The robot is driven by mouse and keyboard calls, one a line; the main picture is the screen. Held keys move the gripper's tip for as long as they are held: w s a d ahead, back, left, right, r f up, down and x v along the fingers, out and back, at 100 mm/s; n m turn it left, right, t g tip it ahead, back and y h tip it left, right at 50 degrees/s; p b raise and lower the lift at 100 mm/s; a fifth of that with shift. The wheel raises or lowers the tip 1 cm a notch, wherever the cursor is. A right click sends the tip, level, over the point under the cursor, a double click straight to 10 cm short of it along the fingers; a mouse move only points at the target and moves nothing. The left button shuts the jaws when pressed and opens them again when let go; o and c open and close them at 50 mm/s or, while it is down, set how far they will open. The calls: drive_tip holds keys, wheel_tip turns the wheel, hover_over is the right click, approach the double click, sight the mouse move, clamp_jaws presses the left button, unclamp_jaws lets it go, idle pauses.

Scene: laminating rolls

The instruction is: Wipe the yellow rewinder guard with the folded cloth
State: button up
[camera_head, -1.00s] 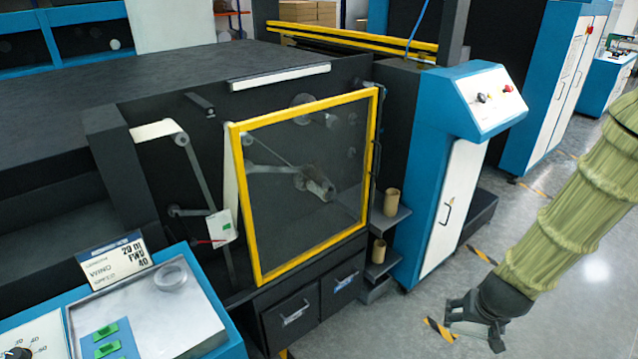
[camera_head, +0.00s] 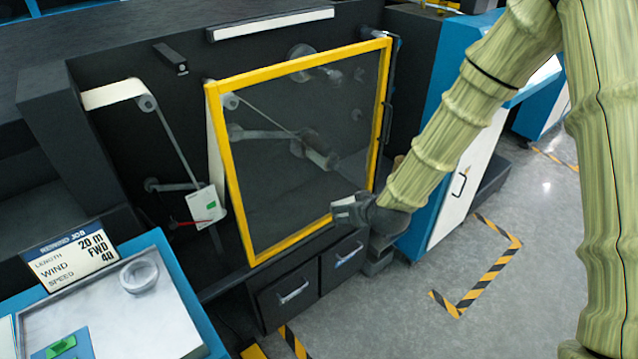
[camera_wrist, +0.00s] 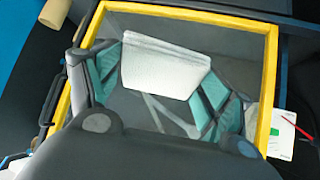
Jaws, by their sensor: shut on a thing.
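The yellow rewinder guard (camera_head: 300,65) is a yellow frame around a dark see-through panel, standing shut on the machine front. In the wrist view its frame (camera_wrist: 268,80) surrounds my gripper (camera_wrist: 162,80). The gripper is shut on a white folded cloth (camera_wrist: 165,66), held between its teal finger pads. In the head view my gripper (camera_head: 348,207) is at the guard's lower right corner, in front of the bottom bar. The cloth shows there only as a small pale patch. I cannot tell whether it touches the guard.
Two drawers (camera_head: 320,272) with handles lie below the guard. A blue and white cabinet (camera_head: 465,180) stands to the right, partly behind my arm. A control desk (camera_head: 130,315) with a tape roll (camera_head: 139,275) is at the lower left. The floor at the lower right has striped tape.

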drive_tip(key=w+a+r+n+t+y+b, duration=0.2)
drive_tip(key=w+a+n+t+y+b, duration=0.1)
drive_tip(key=w+a+t+y+b, duration=0.3)
drive_tip(key=n+t+y+b, duration=0.2)
drive_tip(key=y, duration=0.3)
approach(296, 152)
drive_tip(key=s+r, duration=0.2)
drive_tip(key=shift+w+a, duration=0.5)
drive_tip(key=shift+w, duration=0.35)
drive_tip(key=shift+w+a, duration=0.5)
drive_tip(key=shift+w, duration=0.3)
drive_tip(key=shift+w+a, duration=0.45)
drive_tip(key=shift+w, duration=0.4)
drive_tip(key=shift+w+a+b, duration=0.45)
drive_tip(key=shift+w+a, duration=0.1)
drive_tip(key=shift+w, duration=0.2)
drive_tip(key=shift+d, duration=0.1)
